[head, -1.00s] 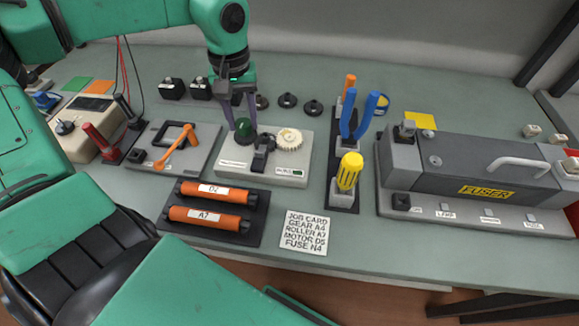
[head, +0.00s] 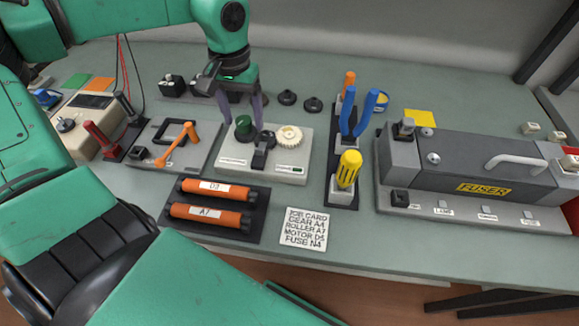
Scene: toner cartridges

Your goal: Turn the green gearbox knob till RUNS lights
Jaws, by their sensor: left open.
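A cream gear (head: 290,138) and a dark piece (head: 261,152) are on the same base. The label at its front right has a small dark green window (head: 290,169); its lettering is too small to read for sure. My left gripper (head: 243,116) points down with its two fingers apart, one to each side above the knob. I cannot tell if they touch it. My right gripper is not in view.
Orange rollers (head: 211,192) lie in a dark tray in front. An orange-handled fixture (head: 178,147) stands left. A tool rack with blue pliers (head: 362,115) and a yellow screwdriver (head: 348,170) stands right, beside the fuser unit (head: 466,166). Black round parts (head: 313,105) lie behind.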

